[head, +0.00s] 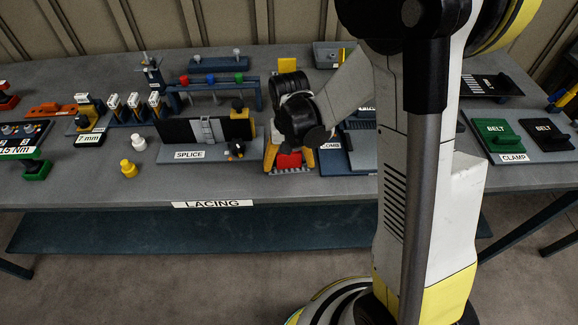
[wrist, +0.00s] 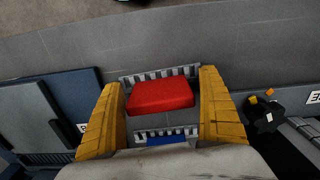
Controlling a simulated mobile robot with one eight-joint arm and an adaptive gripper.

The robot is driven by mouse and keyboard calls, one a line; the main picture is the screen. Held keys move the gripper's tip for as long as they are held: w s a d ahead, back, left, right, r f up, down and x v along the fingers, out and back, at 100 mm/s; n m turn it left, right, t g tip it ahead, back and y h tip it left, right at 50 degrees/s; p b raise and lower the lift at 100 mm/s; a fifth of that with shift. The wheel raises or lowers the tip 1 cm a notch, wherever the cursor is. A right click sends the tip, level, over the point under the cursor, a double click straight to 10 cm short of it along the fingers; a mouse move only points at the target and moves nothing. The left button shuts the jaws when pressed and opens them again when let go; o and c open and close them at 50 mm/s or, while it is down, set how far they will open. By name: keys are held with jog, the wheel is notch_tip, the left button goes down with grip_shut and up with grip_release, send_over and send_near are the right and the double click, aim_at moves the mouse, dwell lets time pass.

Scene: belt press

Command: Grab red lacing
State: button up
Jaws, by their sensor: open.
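The red lacing (wrist: 161,96) is a red block lying between two grey toothed strips in the wrist view. In the head view it shows as a small red patch (head: 289,161) below my wrist. My gripper (wrist: 165,100) has its yellow fingers spread on either side of the red block, with a gap to each side. In the head view my gripper (head: 288,158) points down over the front of the table, and my arm hides part of it. Its fingers hold nothing.
The splice station (head: 182,143) stands to the left in the head view, with a black belt on it. A blue-grey station (head: 334,160) lies close to the right. Green and black clamp pads (head: 498,135) are at the far right. The table's front edge (head: 130,198) is near.

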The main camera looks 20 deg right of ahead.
jog(key=shift+r, duration=0.1)
jog(key=shift+c, duration=0.3)
jog(key=c, duration=1.2)
jog(key=shift+r, duration=0.1)
notch_tip(320, 180, up, 5)
jog(key=p, duration=0.2)
jog(key=shift+f+p, duration=0.2)
jog(key=shift+p, duration=0.1)
jog(key=s+d+r+p, duration=0.1)
jog(key=s+d+r, duration=0.1)
jog(key=d, duration=0.1)
jog(key=s+d+r+p, duration=0.1)
jog(key=d+r, duration=0.1)
jog(key=d, duration=0.1)
jog(key=s+d+r+p, duration=0.1)
jog(key=s+d+r, duration=0.1)
jog(key=d, duration=0.2)
jog(key=shift+s+d+r, duration=0.1)
jog(key=shift+s, duration=0.25)
